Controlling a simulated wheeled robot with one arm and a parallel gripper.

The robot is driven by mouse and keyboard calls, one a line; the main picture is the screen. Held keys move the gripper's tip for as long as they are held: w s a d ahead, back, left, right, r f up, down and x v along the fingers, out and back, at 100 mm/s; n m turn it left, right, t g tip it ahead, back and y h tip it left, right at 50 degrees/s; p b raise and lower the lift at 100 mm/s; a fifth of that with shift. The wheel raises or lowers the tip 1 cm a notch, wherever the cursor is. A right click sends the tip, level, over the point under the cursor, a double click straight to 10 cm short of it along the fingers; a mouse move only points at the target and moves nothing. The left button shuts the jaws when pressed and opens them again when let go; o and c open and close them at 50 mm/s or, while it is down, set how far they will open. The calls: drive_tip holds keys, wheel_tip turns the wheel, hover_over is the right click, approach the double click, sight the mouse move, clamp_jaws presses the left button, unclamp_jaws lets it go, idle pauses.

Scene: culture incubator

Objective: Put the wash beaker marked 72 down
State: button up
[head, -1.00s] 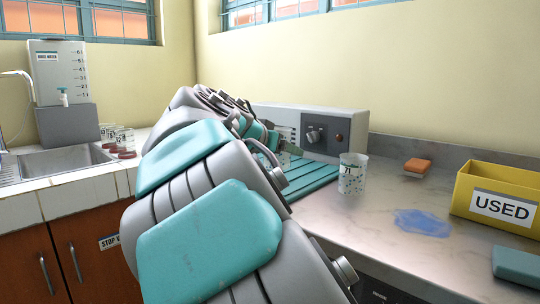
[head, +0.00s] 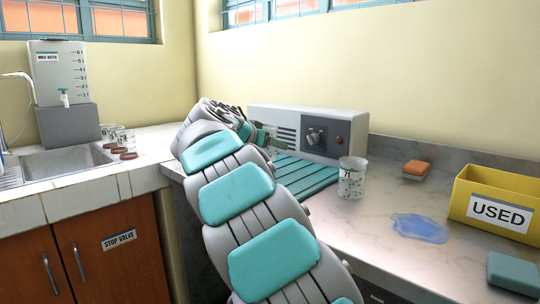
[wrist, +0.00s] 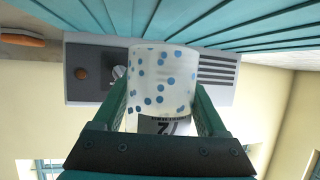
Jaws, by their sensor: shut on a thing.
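My gripper (wrist: 162,98) is shut on a clear beaker with blue dots (wrist: 160,76) in the wrist view. In the head view my gripper (head: 260,137) is at the back of the counter, by the front of the grey-white box, with the held beaker mostly hidden. The beaker is close to the teal ribbed mat (head: 307,178); I cannot tell whether it touches. Another dotted beaker (head: 352,180), its mark starting with 7, stands on the counter right of the mat.
The grey-white box with knobs (head: 345,131) stands behind the mat. Right are an orange sponge (head: 416,168), a blue puddle (head: 420,228), a yellow USED bin (head: 480,183) and a teal block (head: 514,271). Several beakers (head: 122,138) stand by the sink at left.

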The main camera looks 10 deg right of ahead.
sight(259, 152)
drive_tip(key=shift+w+f, duration=0.1)
drive_tip(key=shift+w, duration=0.15)
drive_tip(key=shift+f, duration=1.65)
drive_tip(key=shift+f, duration=0.15)
drive_tip(key=o, duration=1.3)
drive_tip(key=shift+r+p, duration=0.25)
drive_tip(key=shift+p, duration=0.1)
drive_tip(key=b+v, duration=0.2)
drive_tip(key=v, duration=1)
drive_tip(key=shift+f, duration=0.1)
